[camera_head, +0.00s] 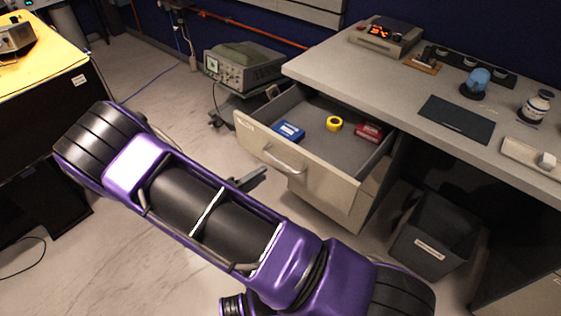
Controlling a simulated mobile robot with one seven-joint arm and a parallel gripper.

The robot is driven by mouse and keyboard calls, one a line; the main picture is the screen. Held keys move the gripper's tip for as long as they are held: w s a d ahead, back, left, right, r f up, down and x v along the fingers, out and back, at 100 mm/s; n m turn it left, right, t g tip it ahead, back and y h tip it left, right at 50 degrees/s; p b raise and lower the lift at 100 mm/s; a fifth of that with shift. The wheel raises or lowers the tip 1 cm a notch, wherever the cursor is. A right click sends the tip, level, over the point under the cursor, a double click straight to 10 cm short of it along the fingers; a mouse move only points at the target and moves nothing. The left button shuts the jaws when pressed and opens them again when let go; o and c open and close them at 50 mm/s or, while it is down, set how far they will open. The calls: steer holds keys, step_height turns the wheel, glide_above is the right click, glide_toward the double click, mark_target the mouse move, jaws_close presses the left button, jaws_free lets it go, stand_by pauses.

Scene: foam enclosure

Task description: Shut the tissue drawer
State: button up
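The tissue drawer (269,158) is pulled out from under the grey desk at the centre. Its front has a bar handle (284,161) and a small label too small to read. Inside lie a blue box (290,131), a yellow roll (334,124) and a red box (368,132). My purple and black arm crosses the foreground. A dark grey part that looks like my gripper (250,179) shows past the arm's far edge, just left of and below the handle, apparently apart from it. Most of it is hidden behind the arm, so its opening cannot be judged.
The desk top (395,85) holds a device with a red display (386,38), a blue-domed item (477,82) and a dark mat (456,119). A dark bin (436,233) stands right of the drawers. A cart with an instrument (243,66) stands behind. Pale floor is clear to the left.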

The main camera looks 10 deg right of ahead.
mark_target(280, 162)
steer(key=x, duration=0.9)
steer(key=shift+w+d, duration=0.1)
steer(key=shift+d, duration=0.15)
jaws_close()
stand_by(1.0)
